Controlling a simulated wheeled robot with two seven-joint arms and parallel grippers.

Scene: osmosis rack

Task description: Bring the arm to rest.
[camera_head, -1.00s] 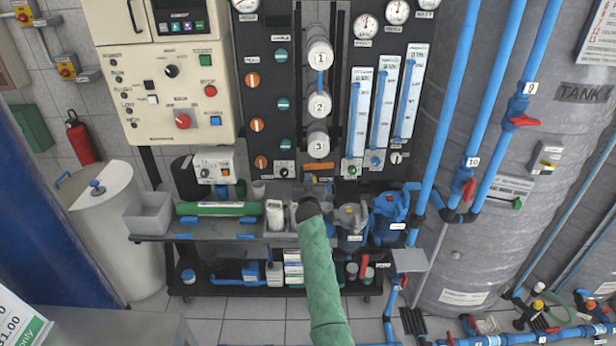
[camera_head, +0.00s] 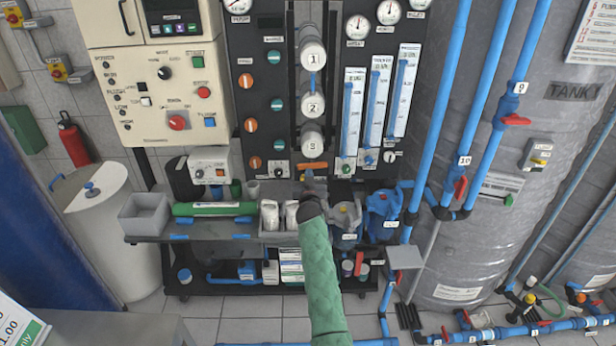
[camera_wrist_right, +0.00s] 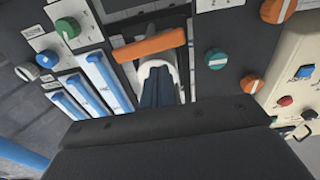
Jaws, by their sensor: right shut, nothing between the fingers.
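My right arm, in a green sleeve, reaches up from the bottom of the head view to the rack. Its gripper (camera_head: 312,182) is just below an orange lever handle (camera_head: 313,166) at the foot of the column of white round caps numbered 1 to 3. In the right wrist view the dark fingers (camera_wrist_right: 158,86) are together with nothing held. The orange handle (camera_wrist_right: 148,44) lies across the picture just beyond their tips, with a pale part around or behind them. I cannot tell whether the fingers touch it. My left gripper is not in view.
A shelf (camera_head: 160,236) carries a grey bin (camera_head: 146,214), a green cylinder (camera_head: 214,209) and white bottles (camera_head: 270,214) left of my wrist. Blue filter housings (camera_head: 383,216) stand close on the right. Blue vertical pipes (camera_head: 485,110) and a grey tank are farther right. Open floor lies in front.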

